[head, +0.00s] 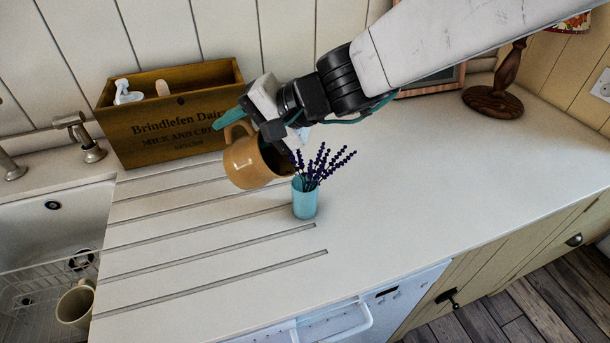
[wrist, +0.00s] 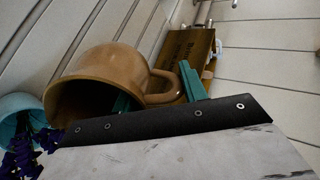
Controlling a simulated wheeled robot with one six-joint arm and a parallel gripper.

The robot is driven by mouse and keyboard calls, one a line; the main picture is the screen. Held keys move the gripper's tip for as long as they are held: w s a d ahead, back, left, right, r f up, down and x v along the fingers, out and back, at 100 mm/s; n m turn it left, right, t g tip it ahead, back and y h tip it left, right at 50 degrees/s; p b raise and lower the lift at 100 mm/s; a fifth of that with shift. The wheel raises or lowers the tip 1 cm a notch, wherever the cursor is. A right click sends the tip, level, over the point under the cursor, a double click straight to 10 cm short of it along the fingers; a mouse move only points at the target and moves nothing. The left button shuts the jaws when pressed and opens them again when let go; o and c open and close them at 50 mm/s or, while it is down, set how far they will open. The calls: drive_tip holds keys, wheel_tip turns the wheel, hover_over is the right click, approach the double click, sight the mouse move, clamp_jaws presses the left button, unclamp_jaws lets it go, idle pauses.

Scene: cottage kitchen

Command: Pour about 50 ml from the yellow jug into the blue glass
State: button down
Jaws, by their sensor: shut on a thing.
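The yellow jug (head: 252,167), an ochre mug-like vessel with a handle, is held tilted, its dark mouth turned right toward the blue glass (head: 305,203). My gripper (head: 236,122) is shut on the jug near its handle; the teal fingers also show either side of the handle in the wrist view (wrist: 158,93). The light-blue glass stands upright on the counter, just right of and below the jug, with purple lavender sprigs (head: 318,166) in it. In the wrist view the glass (wrist: 18,108) is at the left edge. No liquid stream is visible; the jug's contents are hidden in shadow.
A wooden dairy crate (head: 170,132) with bottles stands behind the jug. The sink (head: 45,225) with a rack and a beige mug (head: 77,303) is at left. A wooden lamp base (head: 494,102) stands at back right. The counter (head: 420,180) right of the glass is clear.

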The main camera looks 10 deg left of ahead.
drive_tip(key=shift+d+r+y+b, duration=0.6)
drive_tip(key=shift+r+y+b, duration=0.05)
drive_tip(key=shift+y+b, duration=0.15)
idle(1.2)
